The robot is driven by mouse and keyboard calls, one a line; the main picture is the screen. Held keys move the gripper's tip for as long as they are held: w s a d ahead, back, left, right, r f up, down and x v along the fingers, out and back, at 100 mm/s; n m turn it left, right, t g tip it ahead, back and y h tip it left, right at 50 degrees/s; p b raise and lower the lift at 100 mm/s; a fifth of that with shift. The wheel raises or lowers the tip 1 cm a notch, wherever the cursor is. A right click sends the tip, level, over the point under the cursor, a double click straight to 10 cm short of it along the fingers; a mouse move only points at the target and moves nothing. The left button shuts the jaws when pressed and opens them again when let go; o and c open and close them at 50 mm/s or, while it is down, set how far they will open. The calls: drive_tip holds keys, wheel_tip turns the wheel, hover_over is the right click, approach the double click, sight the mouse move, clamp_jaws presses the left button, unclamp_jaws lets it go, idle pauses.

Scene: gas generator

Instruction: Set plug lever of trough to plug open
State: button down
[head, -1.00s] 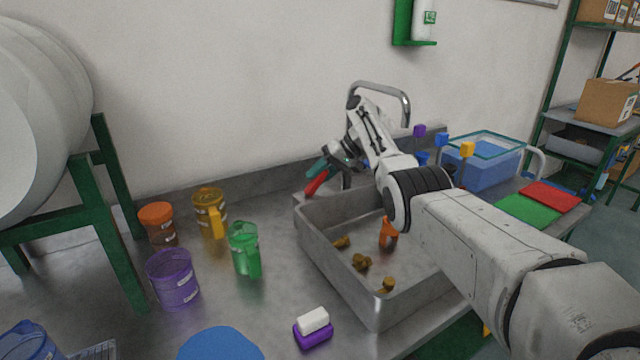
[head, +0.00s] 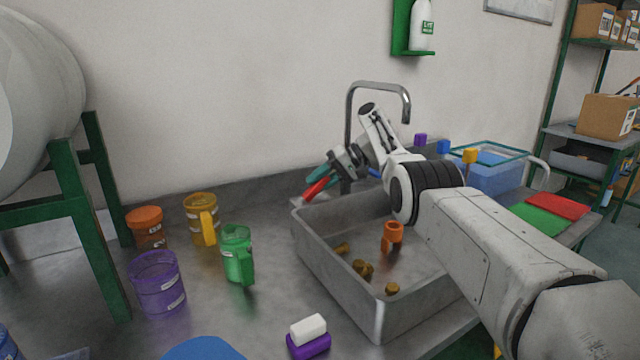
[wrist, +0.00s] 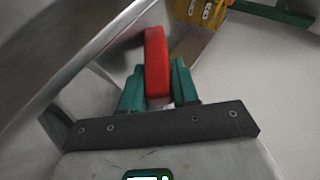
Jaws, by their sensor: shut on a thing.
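The grey metal trough (head: 372,318) is set in the counter, below a curved chrome tap (head: 377,86). A red lever (head: 317,189) sticks out at the trough's back left corner, near the tap's base. My gripper (head: 318,181) is there, and a teal finger shows just behind the lever. In the wrist view, the teal fingers of my gripper (wrist: 158,78) are shut on the red lever (wrist: 156,50), one on each side. An orange fitting (head: 391,238) stands in the trough. I cannot tell whether the plug is open.
Several brown lumps (head: 362,268) lie in the trough. A green jug (head: 237,252), a yellow jug (head: 201,212), an orange jar (head: 147,226) and a purple cup (head: 158,283) stand on the left counter. A purple-and-white block (head: 308,337) lies in front. A blue bin (head: 495,172) is right.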

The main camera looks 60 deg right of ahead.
drive_tip(key=c, duration=0.9)
unclamp_jaws()
drive_tip(key=shift+d, duration=0.1)
drive_tip(key=shift+r+p, duration=0.15)
drive_tip(key=shift+p, duration=0.5)
